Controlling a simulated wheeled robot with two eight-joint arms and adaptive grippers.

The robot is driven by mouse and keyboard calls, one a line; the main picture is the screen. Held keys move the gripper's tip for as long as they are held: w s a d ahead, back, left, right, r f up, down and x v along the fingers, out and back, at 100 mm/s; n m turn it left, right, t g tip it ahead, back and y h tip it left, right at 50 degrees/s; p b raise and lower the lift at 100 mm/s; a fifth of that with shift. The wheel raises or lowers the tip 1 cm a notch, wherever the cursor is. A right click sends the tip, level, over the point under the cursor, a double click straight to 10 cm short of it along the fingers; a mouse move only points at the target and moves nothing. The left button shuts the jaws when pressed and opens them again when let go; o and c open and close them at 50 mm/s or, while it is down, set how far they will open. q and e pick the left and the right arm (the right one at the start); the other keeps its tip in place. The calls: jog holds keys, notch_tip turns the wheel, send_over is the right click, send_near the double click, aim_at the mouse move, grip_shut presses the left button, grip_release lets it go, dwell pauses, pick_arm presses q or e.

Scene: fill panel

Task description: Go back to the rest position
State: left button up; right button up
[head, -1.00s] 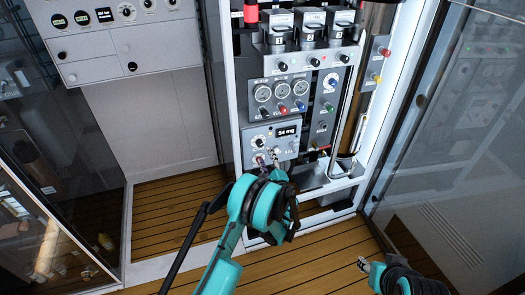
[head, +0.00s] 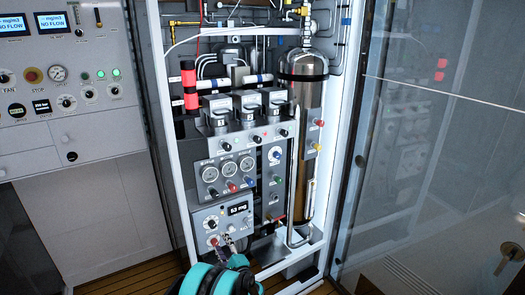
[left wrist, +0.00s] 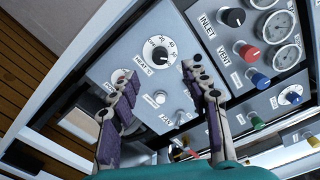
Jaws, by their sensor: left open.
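My left gripper (head: 228,243) shows at the bottom of the head view, in front of the lower panel with the small lit display (head: 238,208). Its teal wrist (head: 218,278) is cut by the lower edge. In the left wrist view the two dark fingers (left wrist: 157,85) stand apart with nothing between them. They are in front of the grey panel with the HEAT knob (left wrist: 160,54); whether they touch it I cannot tell. My right gripper is not in view.
The fill panel's white frame (head: 169,140) surrounds gauges, knobs and a tall metal cylinder (head: 303,95). A glass door (head: 430,170) stands to the right. A control cabinet (head: 60,125) stands to the left. Wooden floor shows at the bottom.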

pick_arm(q)
jog(key=s+a+r+n+g+h, duration=0.2)
jog(key=s+a+r+n+g, duration=0.1)
jog(key=s+r+n, duration=0.3)
jog(key=s+a+r+n+g+h, duration=0.1)
jog(key=s+a+r+n+g, duration=0.2)
jog(key=s+r, duration=0.4)
jog(key=s+d+f+n+g+h, duration=0.1)
jog(key=s+d+n+h, duration=0.2)
jog(key=s, duration=0.9)
jog(key=s+d+f+n+h, duration=0.1)
jog(key=s+d+n+h, duration=0.2)
jog(key=s, duration=1)
jog(key=shift+d+f+n+g+h, duration=0.15)
jog(key=shift+d+n+g+h, duration=0.2)
jog(key=shift+n, duration=0.45)
